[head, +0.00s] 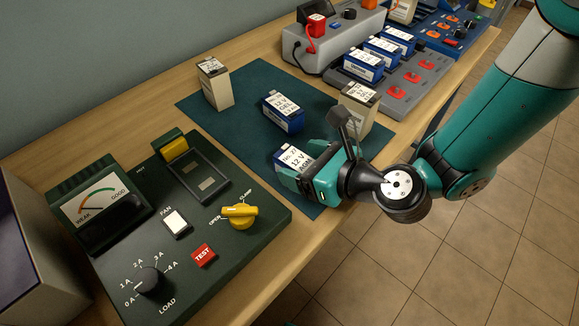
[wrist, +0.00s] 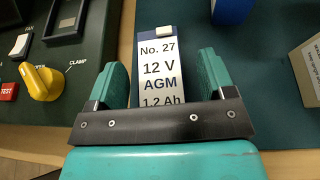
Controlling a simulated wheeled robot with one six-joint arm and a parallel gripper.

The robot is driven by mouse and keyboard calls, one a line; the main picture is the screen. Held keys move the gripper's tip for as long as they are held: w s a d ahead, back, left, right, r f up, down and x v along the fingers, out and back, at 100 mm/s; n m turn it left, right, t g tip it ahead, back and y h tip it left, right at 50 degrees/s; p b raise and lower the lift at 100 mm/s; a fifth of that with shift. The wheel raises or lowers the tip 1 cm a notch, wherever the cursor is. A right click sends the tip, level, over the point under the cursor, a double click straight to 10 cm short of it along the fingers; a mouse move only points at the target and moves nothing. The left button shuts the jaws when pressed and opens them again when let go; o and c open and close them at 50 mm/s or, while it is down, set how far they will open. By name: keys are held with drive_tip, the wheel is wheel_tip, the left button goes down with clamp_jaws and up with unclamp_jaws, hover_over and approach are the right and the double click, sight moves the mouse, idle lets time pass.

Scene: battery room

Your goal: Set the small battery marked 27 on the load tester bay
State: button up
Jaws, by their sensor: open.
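The battery marked No. 27 (head: 291,157), blue with a white label reading 12 V AGM, stands on the teal mat's near edge. In the wrist view this battery (wrist: 159,62) shows between the two teal fingers. My gripper (head: 308,176) is open around it, with gaps at its sides in the wrist view (wrist: 160,84). In the head view my gripper hides its near part. The dark green load tester (head: 116,262) is at the left. Its bay (head: 207,184), a dark recess with metal contacts, is empty, with a yellow clamp block (head: 174,145) behind it.
On the mat (head: 243,80) stand a blue GEL battery (head: 283,111), a cream battery (head: 215,84) and another cream battery (head: 361,104). A grey rack (head: 407,82) holds blue batteries at the back. The tester's yellow OPEN/CLAMP knob (head: 240,212) sticks up beside the bay.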

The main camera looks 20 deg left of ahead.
drive_tip(key=c, duration=1.4)
clamp_jaws()
drive_tip(key=shift+r, duration=0.1)
